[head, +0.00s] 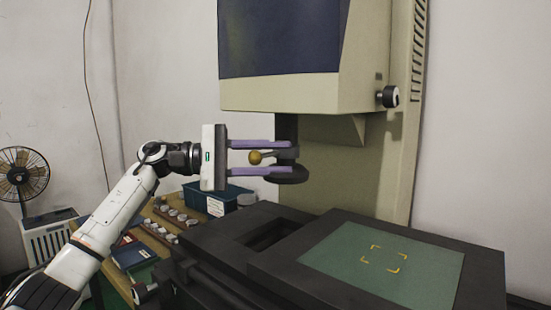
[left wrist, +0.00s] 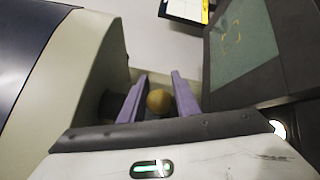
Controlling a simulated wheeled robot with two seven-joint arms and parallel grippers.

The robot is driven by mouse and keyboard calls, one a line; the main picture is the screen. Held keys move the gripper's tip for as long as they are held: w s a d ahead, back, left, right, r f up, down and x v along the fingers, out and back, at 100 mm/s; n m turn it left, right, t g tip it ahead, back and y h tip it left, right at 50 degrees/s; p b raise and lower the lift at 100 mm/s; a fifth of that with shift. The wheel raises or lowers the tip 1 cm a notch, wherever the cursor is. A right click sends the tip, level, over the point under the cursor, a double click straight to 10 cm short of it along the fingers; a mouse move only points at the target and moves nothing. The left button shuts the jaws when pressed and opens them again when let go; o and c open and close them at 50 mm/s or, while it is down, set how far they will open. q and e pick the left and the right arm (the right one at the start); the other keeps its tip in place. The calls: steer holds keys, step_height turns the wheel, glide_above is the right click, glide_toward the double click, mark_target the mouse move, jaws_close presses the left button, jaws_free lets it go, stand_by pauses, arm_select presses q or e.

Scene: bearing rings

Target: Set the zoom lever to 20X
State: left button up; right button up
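The zoom lever's round yellow-brown knob (head: 256,158) sticks out at the dark lens column (head: 287,132) under the machine's head. My left gripper (head: 278,157) comes in from the left with its two purple fingers apart, one above and one below the knob. In the left wrist view the knob (left wrist: 159,101) sits between the two fingers (left wrist: 160,98), with a visible gap in the head view. The lever's stem and any zoom markings are not readable. My right gripper is not in view.
The big machine head (head: 290,90) hangs above. A dark stage with a green plate (head: 385,262) lies below right. A wooden bench (head: 165,235) with small round parts and a blue bin (head: 215,200) stands behind my left arm. A fan (head: 22,175) is far left.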

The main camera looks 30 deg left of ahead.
arm_select(q)
steer(key=shift+o, duration=1)
steer(key=v, duration=1)
steer(key=shift+b, duration=0.4)
steer(key=shift+a, duration=0.1)
